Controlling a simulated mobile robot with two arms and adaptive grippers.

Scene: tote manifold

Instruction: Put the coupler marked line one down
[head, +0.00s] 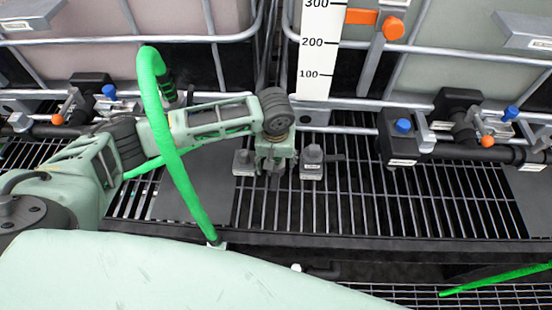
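The labels are too small to read, so I cannot tell which piece is the coupler marked line one. The fingertips are small and dark, and I cannot tell whether they are open or shut, or hold anything. A green hose (183,190) loops up in front of my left arm. My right gripper is not in view.
Dark pipework with blue and orange valve handles lies left (85,105) and right (460,130). Caged totes and a white level scale (318,55) stand behind. The grating (400,205) front right of the blocks is clear. Another green hose (495,279) lies lower right.

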